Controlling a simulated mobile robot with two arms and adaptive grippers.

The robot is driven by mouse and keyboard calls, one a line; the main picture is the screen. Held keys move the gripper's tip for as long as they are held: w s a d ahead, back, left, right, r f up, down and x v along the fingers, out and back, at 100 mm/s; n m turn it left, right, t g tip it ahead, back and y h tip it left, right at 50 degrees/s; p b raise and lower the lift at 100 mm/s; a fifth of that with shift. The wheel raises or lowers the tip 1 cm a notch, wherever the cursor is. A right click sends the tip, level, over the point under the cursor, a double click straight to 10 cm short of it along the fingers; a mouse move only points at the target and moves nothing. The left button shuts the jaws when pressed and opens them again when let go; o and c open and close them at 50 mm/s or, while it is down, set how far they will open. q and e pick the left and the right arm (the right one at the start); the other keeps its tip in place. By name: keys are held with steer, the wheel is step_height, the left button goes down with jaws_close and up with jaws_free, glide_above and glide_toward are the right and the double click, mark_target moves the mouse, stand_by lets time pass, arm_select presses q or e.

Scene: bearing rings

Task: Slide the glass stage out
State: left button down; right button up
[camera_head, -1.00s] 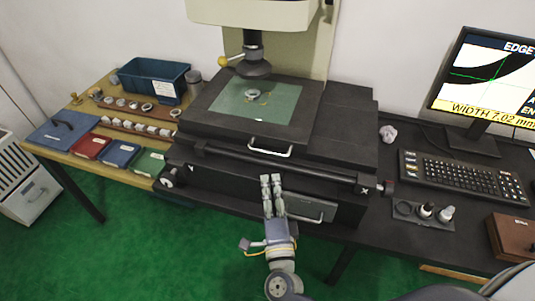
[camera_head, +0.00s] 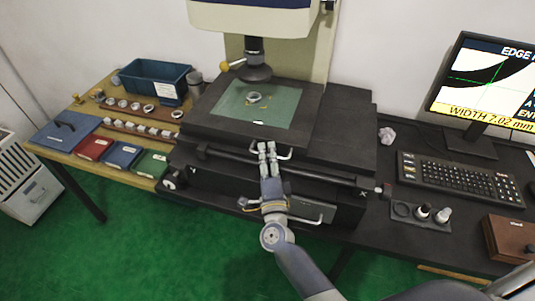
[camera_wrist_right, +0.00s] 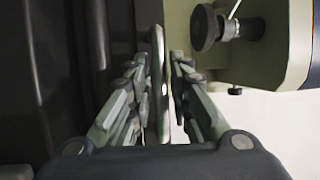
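The glass stage (camera_head: 285,104) is a greenish plate set in a black top block under the machine's lens, with a small metal ring (camera_head: 253,97) lying on it. A pale bar handle (camera_head: 287,155) is on the front edge of the black block. My right gripper (camera_head: 267,147) is at the left part of this handle, its fingers pointing toward the machine. In the right wrist view the handle bar (camera_wrist_right: 158,85) stands between the two fingers, with narrow gaps visible beside it, so the gripper looks open around it. My left gripper is not in view.
A lower drawer with its own handle (camera_head: 314,217) is below, partly behind my right arm. A keyboard (camera_head: 460,181) and monitor (camera_head: 488,85) stand to the right. A blue bin (camera_head: 153,80), several rings and colored boxes (camera_head: 122,155) are on the left table. Green floor lies in front.

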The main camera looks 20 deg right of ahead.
jaws_close()
steer(key=shift+s+d, duration=0.1)
steer(key=s+d, duration=0.4)
steer(key=d, duration=0.2)
steer(key=s+d, duration=0.5)
steer(key=d, duration=0.2)
steer(key=s+d, duration=0.4)
steer(key=d, duration=0.2)
steer(key=shift+s+d+f, duration=0.1)
steer(key=shift+s+d, duration=0.1)
steer(key=shift+d, duration=0.2)
jaws_free()
steer(key=shift+s+d, duration=0.1)
steer(key=v, duration=1.2)
